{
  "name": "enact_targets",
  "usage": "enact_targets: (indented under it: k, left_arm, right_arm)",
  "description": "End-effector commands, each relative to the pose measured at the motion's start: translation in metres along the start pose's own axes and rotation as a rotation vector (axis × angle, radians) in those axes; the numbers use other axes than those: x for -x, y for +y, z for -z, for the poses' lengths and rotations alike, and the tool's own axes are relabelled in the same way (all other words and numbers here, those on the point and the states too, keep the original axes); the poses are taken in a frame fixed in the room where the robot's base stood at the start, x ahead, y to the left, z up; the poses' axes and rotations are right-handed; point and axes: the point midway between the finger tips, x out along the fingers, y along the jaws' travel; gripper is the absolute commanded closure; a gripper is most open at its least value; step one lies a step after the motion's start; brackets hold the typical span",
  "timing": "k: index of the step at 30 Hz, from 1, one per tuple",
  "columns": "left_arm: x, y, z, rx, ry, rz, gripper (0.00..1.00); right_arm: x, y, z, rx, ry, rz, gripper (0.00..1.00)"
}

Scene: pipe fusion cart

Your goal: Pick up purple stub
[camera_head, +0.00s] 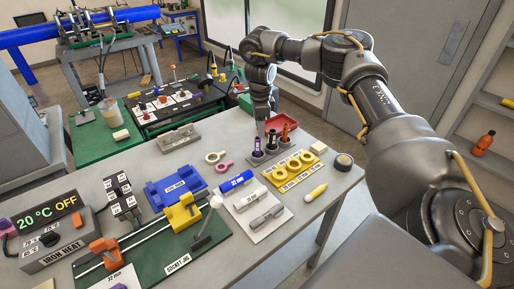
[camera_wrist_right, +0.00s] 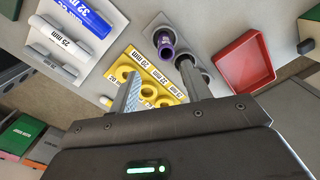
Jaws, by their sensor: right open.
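The purple stub (camera_head: 257,145) stands upright in the nearest-left cup of a grey holder (camera_head: 260,160) on the table. In the right wrist view the purple stub (camera_wrist_right: 165,44) shows near the top centre, in its round cup, with an open dark top end. My right gripper (camera_head: 262,112) is above and behind the holder in the head view, pointing down. In the right wrist view my right gripper (camera_wrist_right: 158,75) is open with nothing between its two fingers. The purple stub lies beyond the fingertips, apart from them. One finger partly covers the neighbouring cups. My left gripper is not in view.
A yellow ring block (camera_head: 292,172) is beside the holder, and a red tray (camera_head: 281,124) lies behind it. Bare table shows around pink and cream rings.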

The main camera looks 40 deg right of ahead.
Motion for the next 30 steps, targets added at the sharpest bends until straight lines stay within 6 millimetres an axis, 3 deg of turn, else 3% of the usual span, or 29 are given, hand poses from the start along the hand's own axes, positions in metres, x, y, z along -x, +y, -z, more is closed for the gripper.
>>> enact_targets:
  k: [1, 6, 12, 15, 24, 30]
  left_arm:
    - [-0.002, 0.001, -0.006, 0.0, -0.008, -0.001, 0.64]
    - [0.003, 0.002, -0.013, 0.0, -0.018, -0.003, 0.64]
    - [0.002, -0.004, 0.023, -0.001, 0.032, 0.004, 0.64]
    - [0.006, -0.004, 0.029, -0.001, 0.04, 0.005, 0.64]
    - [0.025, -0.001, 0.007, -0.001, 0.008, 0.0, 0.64]
    - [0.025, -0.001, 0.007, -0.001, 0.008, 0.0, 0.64]
  right_arm:
    - [-0.014, 0.0, 0.0, -0.003, 0.003, -0.006, 0.52]
    - [-0.036, -0.002, -0.002, -0.002, 0.006, -0.006, 0.52]
    - [-0.043, -0.002, 0.0, -0.004, 0.004, -0.005, 0.52]
    - [-0.047, -0.002, 0.0, -0.004, 0.005, -0.006, 0.52]
    - [-0.087, -0.002, 0.001, -0.003, 0.005, -0.006, 0.52]
    - [-0.095, -0.002, 0.001, -0.003, 0.004, -0.005, 0.52]
